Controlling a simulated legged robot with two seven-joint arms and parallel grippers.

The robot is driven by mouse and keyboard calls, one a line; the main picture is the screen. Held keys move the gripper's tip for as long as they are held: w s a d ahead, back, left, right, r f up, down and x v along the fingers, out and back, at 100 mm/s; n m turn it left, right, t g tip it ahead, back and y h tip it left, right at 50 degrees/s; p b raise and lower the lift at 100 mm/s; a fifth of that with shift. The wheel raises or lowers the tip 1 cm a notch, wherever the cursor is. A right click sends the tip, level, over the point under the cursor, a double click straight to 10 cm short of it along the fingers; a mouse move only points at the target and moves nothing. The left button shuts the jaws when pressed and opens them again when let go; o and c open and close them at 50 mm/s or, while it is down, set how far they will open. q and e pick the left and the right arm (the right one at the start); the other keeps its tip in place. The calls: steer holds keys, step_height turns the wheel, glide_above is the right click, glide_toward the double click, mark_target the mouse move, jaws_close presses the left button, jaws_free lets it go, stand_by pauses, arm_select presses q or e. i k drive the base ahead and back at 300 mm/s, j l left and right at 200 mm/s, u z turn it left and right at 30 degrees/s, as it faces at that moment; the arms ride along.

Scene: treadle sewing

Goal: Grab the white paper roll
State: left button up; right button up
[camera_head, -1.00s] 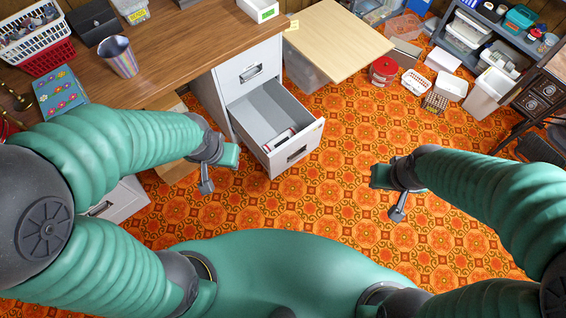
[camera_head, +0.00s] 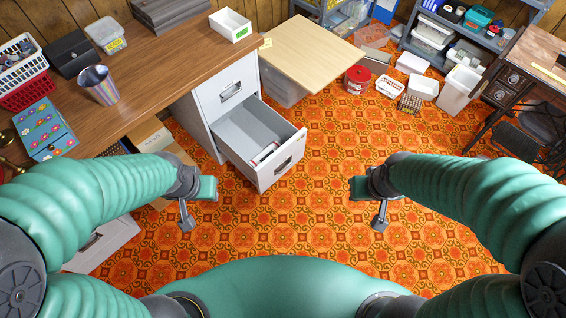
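An open drawer (camera_head: 285,165) sticks out of the white cabinet (camera_head: 231,100). In it lies a small white thing with red and dark marks (camera_head: 265,153); I cannot tell whether it is a paper roll. No other clear white paper roll shows. My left gripper (camera_head: 198,207) is open and empty over the floor, in front of and left of the drawer. My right gripper (camera_head: 366,207) is open and empty over the floor, to the right of the drawer. Both are apart from the drawer.
The wooden desk (camera_head: 150,75) holds a metal cup (camera_head: 98,85), a floral box (camera_head: 45,130) and a white bin (camera_head: 230,25). A pale board (camera_head: 310,48) stands beyond the cabinet. A red tin (camera_head: 357,80) and containers sit on the patterned floor, clear in the middle.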

mark_target(268, 151)
steer(key=i+u, duration=0.3)
steer(key=i, duration=0.2)
steer(key=i+l+u, duration=0.25)
steer(key=i, duration=0.25)
steer(key=i+l+u, duration=0.15)
steer(key=i+u, duration=0.15)
steer(key=i, duration=0.15)
